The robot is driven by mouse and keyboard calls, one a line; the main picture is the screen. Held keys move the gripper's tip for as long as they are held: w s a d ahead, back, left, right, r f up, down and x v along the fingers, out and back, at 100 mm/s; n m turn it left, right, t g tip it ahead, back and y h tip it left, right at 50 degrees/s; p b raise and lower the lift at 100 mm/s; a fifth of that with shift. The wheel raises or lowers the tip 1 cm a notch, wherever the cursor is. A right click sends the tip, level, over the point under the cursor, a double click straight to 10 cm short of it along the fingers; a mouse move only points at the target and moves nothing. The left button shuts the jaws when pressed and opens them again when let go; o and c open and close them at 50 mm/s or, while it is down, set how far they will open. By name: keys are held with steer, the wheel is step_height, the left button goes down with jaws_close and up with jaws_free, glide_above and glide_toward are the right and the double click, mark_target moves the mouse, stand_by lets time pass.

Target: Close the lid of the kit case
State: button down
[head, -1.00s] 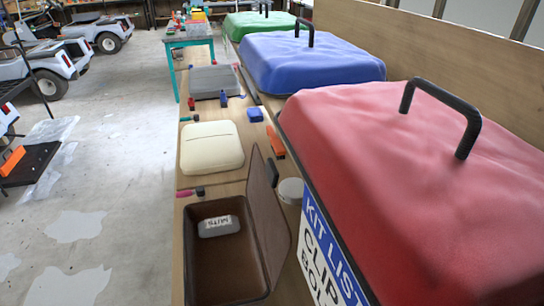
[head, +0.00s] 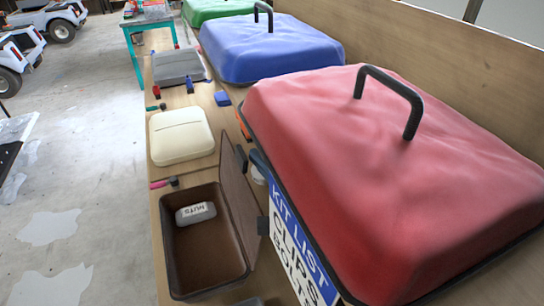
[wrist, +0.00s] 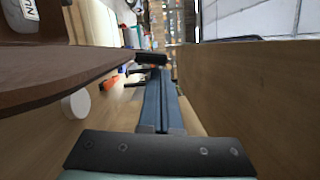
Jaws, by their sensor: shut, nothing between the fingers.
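The kit case (head: 208,262) is a brown open box on the bench in the head view. Its lid (head: 238,205) stands up along the case's right side, leaning slightly outward. A grey pouch marked NUTS (head: 196,213) lies inside the case. In the wrist view the lid (wrist: 50,75) fills the left side, and part of the pouch (wrist: 22,14) shows beyond it. My gripper (wrist: 157,72) is shut and empty, pointing forward to the right of the lid. I cannot tell whether it touches the lid. In the head view I cannot clearly make it out.
A large red cover (head: 390,170) with a black handle stands close right of the lid, its sign facing the case. A cream case (head: 181,135) lies beyond the kit case. A white round container (wrist: 75,104) and an orange tool (wrist: 108,83) lie near the lid.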

mark_target(246, 163)
steer(key=shift+a, duration=0.1)
steer(key=shift+s+a+r+p, duration=0.2)
steer(key=shift+a+p, duration=0.1)
steer(key=shift+a, duration=0.4)
steer(key=shift+s+a+r+p, duration=0.2)
steer(key=shift+a+p, duration=0.1)
steer(key=shift+a, duration=0.35)
steer(key=shift+d, duration=0.1)
